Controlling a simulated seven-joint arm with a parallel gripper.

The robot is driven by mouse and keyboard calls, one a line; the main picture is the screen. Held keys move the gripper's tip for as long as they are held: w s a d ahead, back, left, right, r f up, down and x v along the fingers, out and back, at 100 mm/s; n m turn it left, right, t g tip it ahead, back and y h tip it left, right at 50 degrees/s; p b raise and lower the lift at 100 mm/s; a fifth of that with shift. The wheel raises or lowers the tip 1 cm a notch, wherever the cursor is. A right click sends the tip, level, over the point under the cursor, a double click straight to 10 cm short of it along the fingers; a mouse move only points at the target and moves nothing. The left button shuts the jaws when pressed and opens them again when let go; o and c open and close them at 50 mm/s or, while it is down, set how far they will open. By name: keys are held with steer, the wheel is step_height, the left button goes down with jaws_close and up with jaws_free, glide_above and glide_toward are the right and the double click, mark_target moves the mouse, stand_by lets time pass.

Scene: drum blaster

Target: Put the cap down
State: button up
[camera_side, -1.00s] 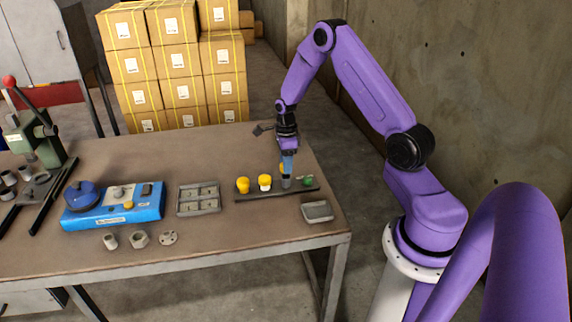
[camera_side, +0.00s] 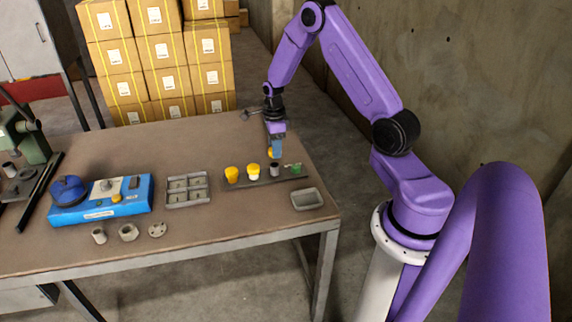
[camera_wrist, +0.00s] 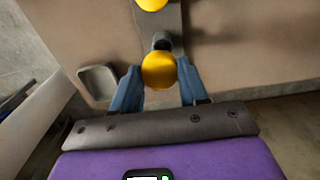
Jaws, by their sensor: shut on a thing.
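A yellow cap (camera_wrist: 158,70) sits between the two blue-grey fingers of my gripper (camera_wrist: 158,88) in the wrist view. In the side view my gripper (camera_side: 275,152) points down over the dark strip, and only a sliver of the held cap (camera_side: 269,153) shows beside the fingers. A dark grey cylinder (camera_side: 274,170) stands upright on the strip just below. It also shows in the wrist view (camera_wrist: 161,41), beyond the cap. The cap appears above the cylinder, apart from it.
The dark strip (camera_side: 285,176) also carries two yellow-topped pieces (camera_side: 231,173) (camera_side: 253,171) and a small green piece (camera_side: 296,167). A shallow grey tray (camera_side: 307,199) lies in front. A compartment tray (camera_side: 187,191) and a blue device (camera_side: 100,200) stand left.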

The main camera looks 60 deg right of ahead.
steer(key=s+a+r, duration=0.1)
steer(key=s+a, duration=0.2)
steer(key=s, duration=0.4)
steer(key=s+a, duration=0.2)
steer(key=s, duration=0.6)
steer(key=shift+w+a+f, duration=0.1)
steer(key=shift+f, duration=1.85)
steer(key=shift+w+a+f, duration=0.1)
steer(key=shift+f, duration=1.8)
steer(key=shift+f, duration=0.4)
steer(key=shift+f, duration=0.2)
steer(key=o, duration=1.1)
steer(key=shift+c, duration=0.2)
